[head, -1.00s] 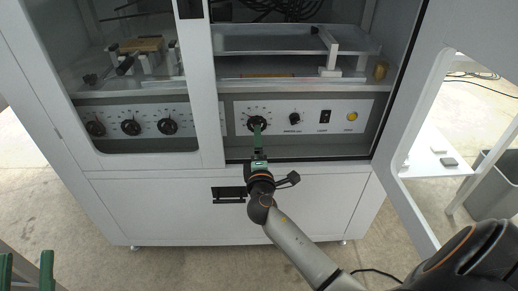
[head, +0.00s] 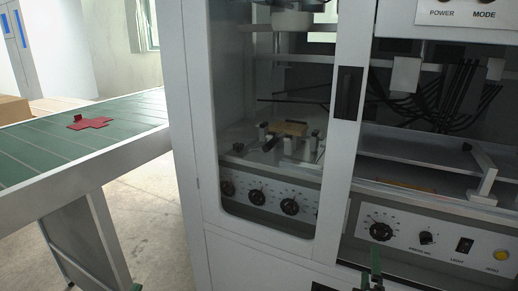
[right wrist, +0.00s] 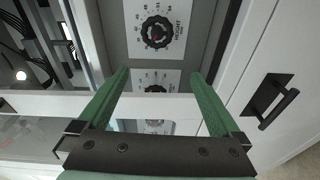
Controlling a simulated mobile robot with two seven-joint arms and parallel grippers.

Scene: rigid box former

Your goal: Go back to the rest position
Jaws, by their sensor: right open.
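My right gripper (head: 376,262) shows at the bottom of the head view, its green fingers just below a black dial (head: 380,230) on the machine's right control panel. In the right wrist view my right gripper (right wrist: 161,73) is open and its two green fingers are well apart with nothing between their tips. A dial marked HEIGHT (right wrist: 157,33) is ahead of the fingertips and apart from them. A second dial image (right wrist: 157,88) shows between the fingers, maybe a reflection. My left gripper is not in the head view.
The white box-forming machine (head: 205,130) fills the right side. Its right bay is open; the left bay has a clear window (head: 235,90). A green conveyor (head: 40,150) with a flat red box blank (head: 92,121) is at left. A black door handle (right wrist: 270,100) is beside my right gripper.

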